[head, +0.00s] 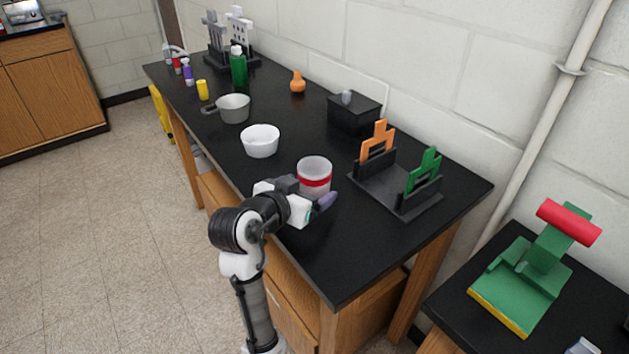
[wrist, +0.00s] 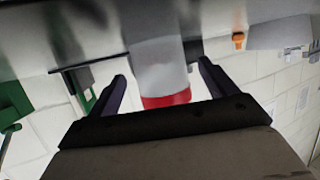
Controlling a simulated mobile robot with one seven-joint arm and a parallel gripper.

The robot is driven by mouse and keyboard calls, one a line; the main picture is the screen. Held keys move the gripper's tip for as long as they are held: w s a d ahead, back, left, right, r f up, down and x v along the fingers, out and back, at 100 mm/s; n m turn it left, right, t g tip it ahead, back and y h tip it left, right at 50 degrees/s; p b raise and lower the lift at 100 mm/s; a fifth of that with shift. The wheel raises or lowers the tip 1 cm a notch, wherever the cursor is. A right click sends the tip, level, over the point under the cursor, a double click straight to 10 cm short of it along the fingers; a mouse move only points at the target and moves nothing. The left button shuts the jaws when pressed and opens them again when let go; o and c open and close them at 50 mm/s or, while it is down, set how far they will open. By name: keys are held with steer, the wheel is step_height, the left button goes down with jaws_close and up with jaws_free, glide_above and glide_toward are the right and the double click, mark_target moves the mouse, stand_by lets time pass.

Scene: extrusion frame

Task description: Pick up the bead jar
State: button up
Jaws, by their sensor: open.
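The bead jar appears to be the pale, translucent round container with a red band (head: 314,172), standing upright near the front edge of the black table. Its contents cannot be made out. My gripper (head: 312,200) is at the table's front edge, low beside the jar's near side. In the wrist view the jar (wrist: 158,70) shows between the two dark fingers of my open gripper (wrist: 163,73), with its red band toward the palm. Whether either finger touches the jar cannot be told.
A white bowl (head: 260,141) and a grey pan (head: 233,109) stand left of the jar. A dark rack (head: 390,195) with orange and green plates is to its right. A black box (head: 354,115) stands behind. The table's right front corner is clear.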

steer(key=shift+x, duration=1)
steer(key=shift+c, duration=0.3)
steer(key=c, duration=1.1)
steer(key=shift+r, duration=0.1)
